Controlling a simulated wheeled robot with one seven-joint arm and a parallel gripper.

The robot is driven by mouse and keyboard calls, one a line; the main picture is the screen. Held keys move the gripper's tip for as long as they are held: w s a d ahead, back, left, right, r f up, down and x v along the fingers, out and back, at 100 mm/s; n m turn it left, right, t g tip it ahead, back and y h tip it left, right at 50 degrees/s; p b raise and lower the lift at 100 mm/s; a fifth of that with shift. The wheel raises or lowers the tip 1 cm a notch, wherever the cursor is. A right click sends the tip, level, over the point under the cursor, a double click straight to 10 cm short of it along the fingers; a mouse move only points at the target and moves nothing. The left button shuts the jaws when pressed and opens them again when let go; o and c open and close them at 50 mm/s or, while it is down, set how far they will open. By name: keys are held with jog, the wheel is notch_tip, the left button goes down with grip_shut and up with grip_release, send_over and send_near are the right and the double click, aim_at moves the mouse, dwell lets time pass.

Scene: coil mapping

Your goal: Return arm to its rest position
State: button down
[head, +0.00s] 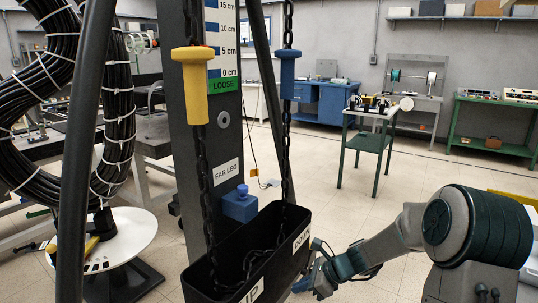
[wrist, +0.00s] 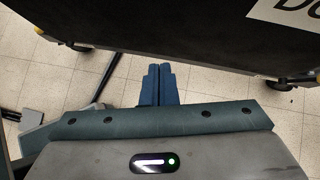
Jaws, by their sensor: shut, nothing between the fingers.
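My arm reaches in from the right of the head view, low and pointing left. My gripper (head: 301,285) is just right of the black chain bin (head: 262,262), partly hidden at the bin's lower right edge. In the wrist view my gripper's blue fingers (wrist: 158,68) are together with nothing between them. The bin's dark underside or wall (wrist: 170,25) fills the top of the wrist view, close beyond the fingertips. I cannot tell whether they touch it.
Two chains hang into the bin, one with a yellow handle (head: 190,85), one with a blue handle (head: 288,74). A grey post (head: 188,150) and a black cable coil (head: 110,150) stand left. A green-legged cart (head: 368,143) stands behind. Open tiled floor (head: 420,180) lies between cart and arm.

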jog(key=s+d+r+n+h+p, duration=0.3)
jog(key=s+r+n+h+p, duration=0.1)
jog(key=s+r+n, duration=0.6)
jog(key=s+d+r+n+h+p, duration=0.3)
jog(key=s+r+n+h+p, duration=0.1)
jog(key=s+r+n, duration=0.7)
jog(key=s+r+p, duration=0.1)
jog(key=s+r, duration=0.1)
jog(key=s, duration=0.2)
jog(key=shift+s+r+h+p, duration=0.2)
jog(key=shift+s+h+p, duration=0.1)
jog(key=shift+p, duration=0.1)
